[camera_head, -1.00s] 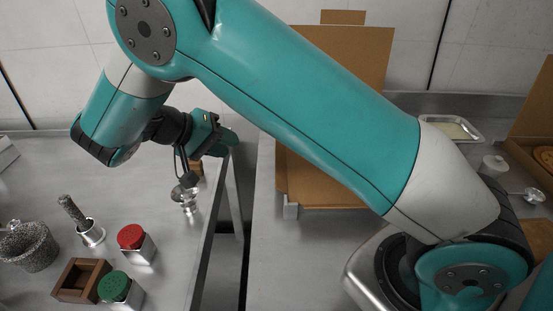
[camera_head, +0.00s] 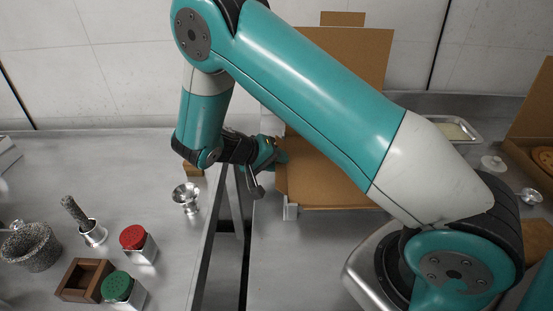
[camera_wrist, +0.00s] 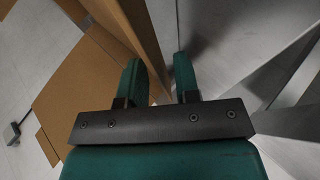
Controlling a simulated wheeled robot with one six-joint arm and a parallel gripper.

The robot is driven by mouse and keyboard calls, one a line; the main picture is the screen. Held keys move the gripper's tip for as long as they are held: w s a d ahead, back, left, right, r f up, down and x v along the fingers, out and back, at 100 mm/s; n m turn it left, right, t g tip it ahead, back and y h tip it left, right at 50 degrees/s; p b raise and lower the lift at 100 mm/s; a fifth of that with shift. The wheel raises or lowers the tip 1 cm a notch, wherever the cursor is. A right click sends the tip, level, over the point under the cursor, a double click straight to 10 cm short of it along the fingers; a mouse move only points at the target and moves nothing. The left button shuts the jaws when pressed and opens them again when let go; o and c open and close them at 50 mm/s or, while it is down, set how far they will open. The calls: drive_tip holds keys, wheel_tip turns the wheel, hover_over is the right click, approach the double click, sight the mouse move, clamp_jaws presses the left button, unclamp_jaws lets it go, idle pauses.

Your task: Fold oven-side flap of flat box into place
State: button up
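The flat brown cardboard box (camera_head: 325,182) lies open on the right-hand counter, its tall back panel (camera_head: 355,50) standing up. My arm hides much of its middle. My gripper (camera_head: 280,157) is at the box's left edge. In the wrist view, my gripper (camera_wrist: 159,78) has its two green fingers apart. An upright cardboard strip (camera_wrist: 149,45) of the box runs down between them, close to the left finger, with a gap to the right finger. I cannot tell whether either finger touches it, or which flap is the oven-side one.
A gap (camera_head: 230,210) separates the two counters below my gripper. The left counter holds a metal cup (camera_head: 186,196), a red-topped shaker (camera_head: 133,238), a green-topped shaker (camera_head: 117,287), a wooden box (camera_head: 82,280) and a mortar (camera_head: 30,247). Another open box (camera_head: 530,140) is at right.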

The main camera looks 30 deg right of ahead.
sight(286, 167)
clamp_jaws()
drive_tip(key=shift+r, duration=0.1)
drive_tip(key=y, duration=0.1)
drive_tip(key=t+y+b, duration=0.1)
drive_tip(key=d+y, duration=0.1)
drive_tip(key=shift+s+r+m+t+b, duration=0.3)
drive_tip(key=shift+m+t+b, duration=0.05)
drive_tip(key=shift+m+t, duration=0.05)
drive_tip(key=t+y+b, duration=0.2)
drive_tip(key=y, duration=0.1)
drive_tip(key=s+d+m+t+y+b, duration=0.1)
drive_tip(key=shift+d+r+y, duration=0.1)
drive_tip(key=shift+r+y, duration=0.15)
drive_tip(key=shift+y, duration=0.05)
idle(0.3)
